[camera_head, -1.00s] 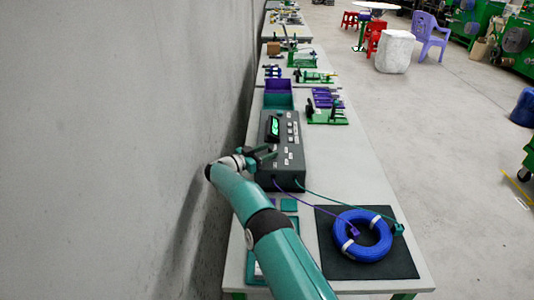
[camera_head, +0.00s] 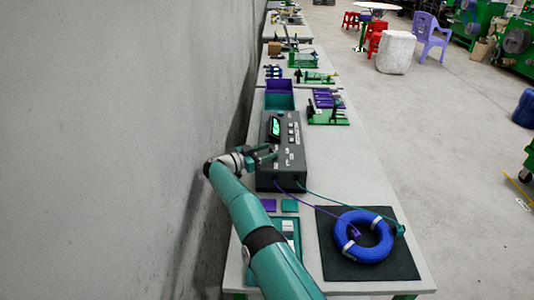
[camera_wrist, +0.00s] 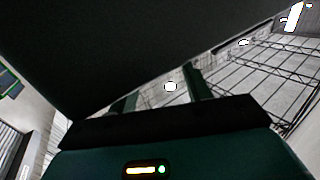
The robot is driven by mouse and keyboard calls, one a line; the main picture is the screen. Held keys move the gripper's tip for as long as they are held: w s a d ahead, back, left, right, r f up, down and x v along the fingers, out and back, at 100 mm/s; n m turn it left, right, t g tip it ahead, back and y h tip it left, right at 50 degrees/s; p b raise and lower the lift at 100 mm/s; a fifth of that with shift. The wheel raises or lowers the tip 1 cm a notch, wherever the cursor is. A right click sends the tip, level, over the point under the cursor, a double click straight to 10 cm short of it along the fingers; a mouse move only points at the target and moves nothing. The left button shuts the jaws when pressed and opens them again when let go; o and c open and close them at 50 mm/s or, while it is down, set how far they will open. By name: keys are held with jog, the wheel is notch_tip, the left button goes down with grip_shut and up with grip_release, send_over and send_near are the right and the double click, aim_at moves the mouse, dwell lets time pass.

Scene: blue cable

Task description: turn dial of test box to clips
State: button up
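The test box (camera_head: 292,172) is a dark grey case with a lit green screen (camera_head: 274,128) and several white labels on top. My gripper (camera_head: 272,153) is at the left side of its top face, below the screen in the head view. Its two fingers are apart, with nothing visibly held. In the wrist view, the green fingers (camera_wrist: 162,92) also stand apart, with a white spot between them. I cannot make out the dial; the gripper may cover it. I cannot tell whether the fingers touch the box.
Purple and teal leads run from the box to clips by a blue cable coil (camera_head: 340,235) on a black mat (camera_head: 338,270). Purple and teal bins (camera_head: 279,102) and a green fixture (camera_head: 328,118) stand behind. A grey wall (camera_head: 110,150) is close on the left.

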jog(key=shift+o, duration=0.9)
jog(key=shift+d+f, duration=0.1)
notch_tip(320, 180, up, 4)
jog(key=shift+f, duration=0.2)
jog(key=shift+s+d+r, duration=0.15)
jog(key=shift+s+r, duration=0.45)
jog(key=s+d+r, duration=0.3)
jog(key=s+r, duration=0.5)
jog(key=s, duration=0.4)
jog(key=shift+s+r, duration=0.15)
jog(key=shift+s, duration=0.1)
